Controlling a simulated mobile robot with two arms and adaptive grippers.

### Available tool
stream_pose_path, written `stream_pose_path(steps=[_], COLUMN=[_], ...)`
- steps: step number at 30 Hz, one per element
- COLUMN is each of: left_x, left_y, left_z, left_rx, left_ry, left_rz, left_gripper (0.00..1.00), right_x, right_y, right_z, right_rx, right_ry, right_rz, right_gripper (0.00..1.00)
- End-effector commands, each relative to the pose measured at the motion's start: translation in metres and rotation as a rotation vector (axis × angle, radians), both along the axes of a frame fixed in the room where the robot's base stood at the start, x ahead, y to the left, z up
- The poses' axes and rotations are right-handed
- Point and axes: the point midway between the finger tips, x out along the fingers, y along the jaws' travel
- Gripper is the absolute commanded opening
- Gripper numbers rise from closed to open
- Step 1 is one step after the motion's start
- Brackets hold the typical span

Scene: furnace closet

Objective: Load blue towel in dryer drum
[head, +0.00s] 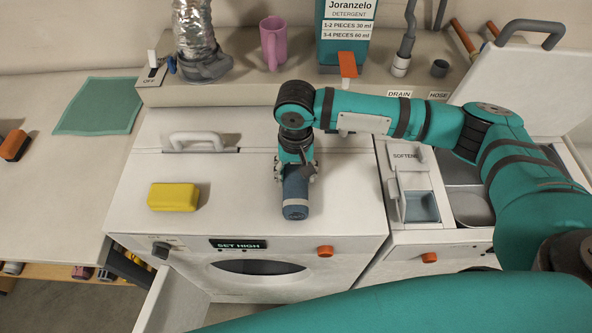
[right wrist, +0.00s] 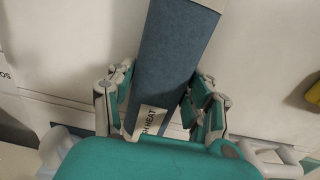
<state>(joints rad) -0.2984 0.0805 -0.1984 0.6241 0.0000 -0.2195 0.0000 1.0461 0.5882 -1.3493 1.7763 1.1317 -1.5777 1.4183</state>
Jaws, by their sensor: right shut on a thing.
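The blue towel (head: 295,197) is a rolled bundle above the top of the white dryer (head: 235,220); I cannot tell if it touches the top. My right gripper (head: 296,172) is shut on it from above. In the right wrist view, the towel (right wrist: 172,65) lies between the fingers of the right gripper (right wrist: 165,105), with a partly hidden label ending in "HEAT" beside them. The dryer's front has a dark drum opening (head: 258,267), and its door (head: 172,300) stands open to the left. My left gripper is not in view.
A yellow block (head: 173,197) and a white handle (head: 196,140) are on the dryer top. An open-lidded washer with a softener drawer (head: 420,206) stands right. Detergent (head: 345,30) and a pink mug (head: 273,42) stand on the back ledge. My teal arm link crosses the bottom front.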

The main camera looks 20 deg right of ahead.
Motion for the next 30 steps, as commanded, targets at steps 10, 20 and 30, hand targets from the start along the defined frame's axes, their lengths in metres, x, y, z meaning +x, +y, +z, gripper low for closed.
stream_pose_path(steps=[10,20,30], left_x=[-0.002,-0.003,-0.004], left_y=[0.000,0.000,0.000], left_z=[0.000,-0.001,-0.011], left_rx=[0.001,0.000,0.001], left_ry=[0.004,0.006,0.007], left_rz=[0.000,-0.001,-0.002], left_gripper=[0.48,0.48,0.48], right_x=[0.000,0.000,0.001], right_y=[0.000,0.000,0.001], right_z=[-0.002,-0.001,0.055], right_rx=[0.000,0.001,0.003], right_ry=[0.001,-0.001,-0.004], right_rz=[0.000,0.000,0.001], right_gripper=[0.72,0.75,0.75])
